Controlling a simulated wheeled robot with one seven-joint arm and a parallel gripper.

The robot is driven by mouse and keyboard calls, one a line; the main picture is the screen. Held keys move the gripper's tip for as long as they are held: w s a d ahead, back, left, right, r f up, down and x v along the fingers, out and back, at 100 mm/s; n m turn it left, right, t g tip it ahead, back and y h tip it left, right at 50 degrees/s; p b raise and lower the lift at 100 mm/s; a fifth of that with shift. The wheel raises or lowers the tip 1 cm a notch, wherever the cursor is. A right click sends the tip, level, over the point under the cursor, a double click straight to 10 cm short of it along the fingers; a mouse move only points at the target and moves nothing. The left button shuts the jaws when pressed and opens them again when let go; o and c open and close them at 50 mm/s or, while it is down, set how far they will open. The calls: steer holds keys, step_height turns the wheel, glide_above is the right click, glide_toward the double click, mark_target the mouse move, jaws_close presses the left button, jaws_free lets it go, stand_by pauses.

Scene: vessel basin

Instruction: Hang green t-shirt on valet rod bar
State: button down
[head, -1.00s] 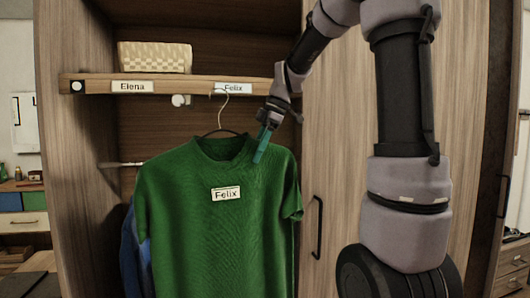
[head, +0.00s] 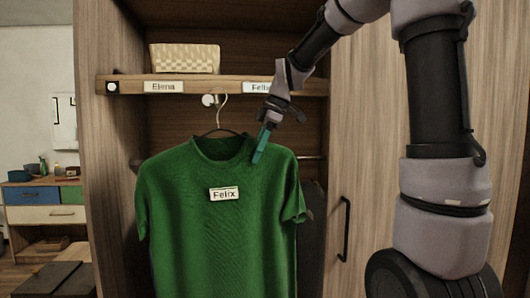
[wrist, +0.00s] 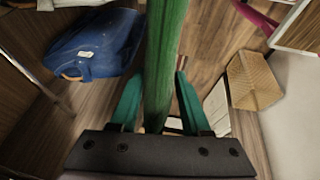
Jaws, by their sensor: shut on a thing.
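The green t-shirt (head: 200,235) with a Felix tag (head: 223,194) is on a hanger (head: 222,108) in front of the open wardrobe. My gripper (head: 261,147) is shut on the shirt's shoulder at the right of the collar. In the wrist view, the green cloth (wrist: 163,60) runs between the two teal fingers (wrist: 157,105). A round white knob (head: 208,100), perhaps the valet rod's end, shows below the shelf edge. The hanger's hook appears just right of it. I cannot tell whether they touch. The rest of the valet rod is not clear.
The shelf (head: 130,87) bears Elena and Felix labels and a woven basket (head: 184,58). A clothes rail (head: 312,157) runs behind the shirt. A closed door with a black handle (head: 345,228) stands right.

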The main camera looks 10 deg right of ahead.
mark_target(249, 160)
steer(key=shift+a, duration=0.7)
steer(key=shift+x, duration=1.2)
steer(key=shift+s+f, duration=0.1)
